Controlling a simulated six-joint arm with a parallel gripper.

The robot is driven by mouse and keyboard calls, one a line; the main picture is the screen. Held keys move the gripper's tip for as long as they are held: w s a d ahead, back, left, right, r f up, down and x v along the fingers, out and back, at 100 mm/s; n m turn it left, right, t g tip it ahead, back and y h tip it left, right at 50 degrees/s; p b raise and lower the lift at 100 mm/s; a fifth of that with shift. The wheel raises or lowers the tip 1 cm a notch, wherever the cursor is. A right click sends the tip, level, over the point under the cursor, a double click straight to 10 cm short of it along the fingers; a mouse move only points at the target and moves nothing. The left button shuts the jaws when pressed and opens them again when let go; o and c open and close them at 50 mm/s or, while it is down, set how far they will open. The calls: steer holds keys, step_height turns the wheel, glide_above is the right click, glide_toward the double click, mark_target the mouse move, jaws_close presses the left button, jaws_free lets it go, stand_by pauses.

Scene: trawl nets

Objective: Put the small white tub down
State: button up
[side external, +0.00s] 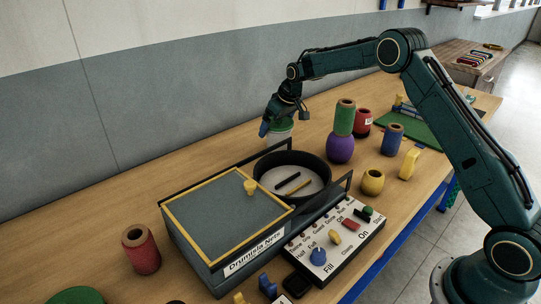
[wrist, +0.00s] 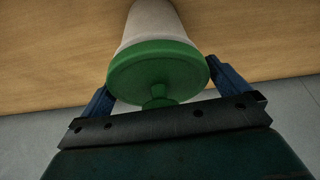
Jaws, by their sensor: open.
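The small white tub (wrist: 154,22) has a green lid (wrist: 157,72) with a knob that faces the wrist camera. In the side view the tub (side external: 279,137) is behind the round black pan, partly covered by my gripper; I cannot tell exactly how its base meets the table. My gripper (side external: 278,127) is over the tub from above. In the wrist view its two blue fingers (wrist: 163,90) stand on either side of the lid, open, with a small gap visible at the right finger.
A grey box with yellow edging (side external: 216,262) and a control panel (side external: 345,262) stand nearer. A purple pot (side external: 340,149) bears a green spool (side external: 344,119) to the right. The table behind, along the wall, is clear.

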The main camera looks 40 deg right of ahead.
steer(key=v, duration=1.1)
steer(key=shift+s+r, duration=0.1)
steer(key=shift+r, duration=0.2)
steer(key=shift+s, duration=0.1)
steer(key=s+a+r, duration=0.4)
steer(key=s+r, duration=0.2)
steer(key=s, duration=0.5)
steer(key=s+a+r, duration=0.4)
steer(key=s+r, duration=0.2)
steer(key=s, duration=0.4)
steer(key=s+a+f, duration=0.1)
steer(key=s+f, duration=0.1)
steer(key=s, duration=0.9)
steer(key=s+a+f+m+t, duration=0.1)
steer(key=s+f, duration=0.2)
steer(key=s, duration=0.8)
